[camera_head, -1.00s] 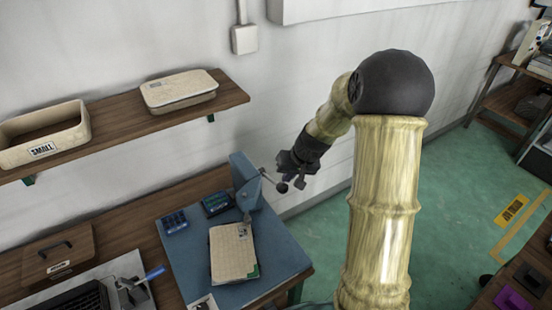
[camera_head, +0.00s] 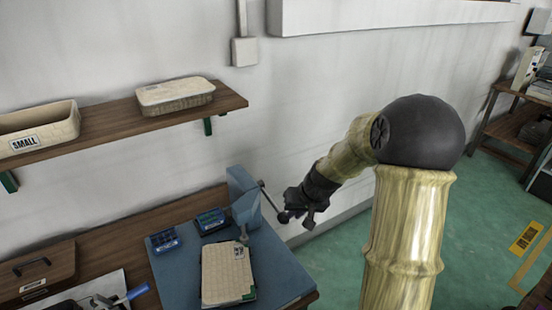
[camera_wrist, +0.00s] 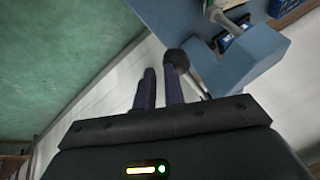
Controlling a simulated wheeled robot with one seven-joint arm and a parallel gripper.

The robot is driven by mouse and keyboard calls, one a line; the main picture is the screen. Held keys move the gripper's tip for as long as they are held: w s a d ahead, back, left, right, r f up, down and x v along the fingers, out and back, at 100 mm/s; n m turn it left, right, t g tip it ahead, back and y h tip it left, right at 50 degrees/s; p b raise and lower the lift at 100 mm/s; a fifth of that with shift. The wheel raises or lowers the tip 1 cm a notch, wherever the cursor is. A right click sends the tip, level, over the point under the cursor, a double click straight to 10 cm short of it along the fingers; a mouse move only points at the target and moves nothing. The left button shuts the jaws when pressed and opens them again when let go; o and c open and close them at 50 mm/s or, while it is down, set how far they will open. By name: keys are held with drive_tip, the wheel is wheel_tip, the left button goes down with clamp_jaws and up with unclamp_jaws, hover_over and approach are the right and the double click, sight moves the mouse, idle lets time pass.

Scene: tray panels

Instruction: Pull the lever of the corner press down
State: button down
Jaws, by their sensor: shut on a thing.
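The corner press (camera_head: 243,198) is a blue upright body at the back of a blue board, near the wall. Its lever is a thin rod on the right side, slanting down to a dark ball knob (camera_head: 284,217). My gripper (camera_head: 289,214) is at the knob end, shut on the lever. In the wrist view, the knob (camera_wrist: 177,60) shows at the tip of the right finger, and my two fingers (camera_wrist: 159,85) are close together. The exact contact between fingers and knob is partly hidden. The press body (camera_wrist: 255,62) is to the right there.
A blue board (camera_head: 275,268) carries a beige booklet (camera_head: 226,272) and two small dark blue trays (camera_head: 163,240). A wooden shelf (camera_head: 110,125) with two beige boxes is above left. Bare wall is behind my gripper; green floor lies to the right.

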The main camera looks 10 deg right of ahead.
drive_tip(key=shift+s+a+f+g, duration=0.15)
drive_tip(key=shift+s+f, duration=0.1)
drive_tip(key=shift+f, duration=0.3)
drive_tip(key=shift+s+a+f+g, duration=0.1)
drive_tip(key=shift+s+f, duration=0.2)
drive_tip(key=shift+f, duration=0.25)
drive_tip(key=shift+s+a+f+g, duration=0.15)
drive_tip(key=shift+s+f, duration=0.1)
drive_tip(key=shift+f, duration=0.3)
drive_tip(key=shift+w+d+r+p, duration=0.7)
drive_tip(key=shift+w+r+p, duration=0.65)
drive_tip(key=shift+w, duration=1.35)
drive_tip(key=v, duration=0.9)
drive_tip(key=shift+w+a+r, duration=0.15)
drive_tip(key=shift+w+r, duration=0.05)
drive_tip(key=shift+r, duration=0.05)
